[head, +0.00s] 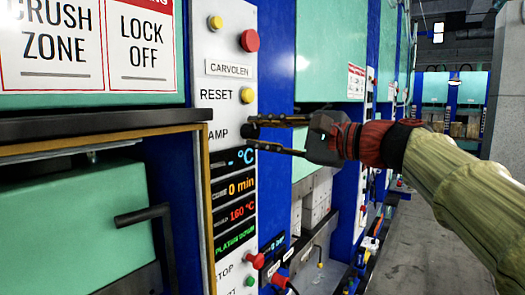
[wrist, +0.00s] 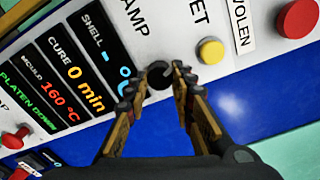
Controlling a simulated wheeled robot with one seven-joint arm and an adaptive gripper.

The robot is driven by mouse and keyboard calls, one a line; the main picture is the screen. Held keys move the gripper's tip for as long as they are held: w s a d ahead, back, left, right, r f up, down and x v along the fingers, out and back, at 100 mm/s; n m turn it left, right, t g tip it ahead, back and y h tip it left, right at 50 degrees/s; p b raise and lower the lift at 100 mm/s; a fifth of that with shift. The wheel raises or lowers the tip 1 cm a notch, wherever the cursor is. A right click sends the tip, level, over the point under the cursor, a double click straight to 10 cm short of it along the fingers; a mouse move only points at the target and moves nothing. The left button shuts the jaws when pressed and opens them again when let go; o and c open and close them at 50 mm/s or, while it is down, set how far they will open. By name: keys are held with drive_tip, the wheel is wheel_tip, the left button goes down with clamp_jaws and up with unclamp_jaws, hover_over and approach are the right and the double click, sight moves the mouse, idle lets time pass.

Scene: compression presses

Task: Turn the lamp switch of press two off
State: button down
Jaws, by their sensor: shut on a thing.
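The lamp switch (head: 249,131) is a small black knob on the white control panel (head: 221,45), beside a label of which "AMP" shows. It also shows in the wrist view (wrist: 158,73), dark and round, between my fingertips. My gripper (head: 256,132) reaches in from the right, with one finger above the knob and one below. In the wrist view my gripper (wrist: 161,78) has its fingertips shut on the knob's two sides. The fingers partly hide the knob, so its turn position cannot be told. No press number is readable.
A yellow RESET button (head: 247,95) and a red button (head: 250,40) sit above the knob. The display (head: 236,186) below reads 0 min, 160 °C and "PLATEN DOWN". A black handle (head: 143,215) juts out at left.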

drive_tip(key=shift+f+n+b, duration=0.15)
drive_tip(key=shift+n+b, duration=0.35)
drive_tip(key=shift+b, duration=0.1)
drive_tip(key=c, duration=1.5)
unclamp_jaws()
drive_tip(key=shift+s+d, duration=0.1)
drive_tip(key=v, duration=1.1)
drive_tip(key=shift+s+d, duration=0.25)
drive_tip(key=shift+s, duration=0.05)
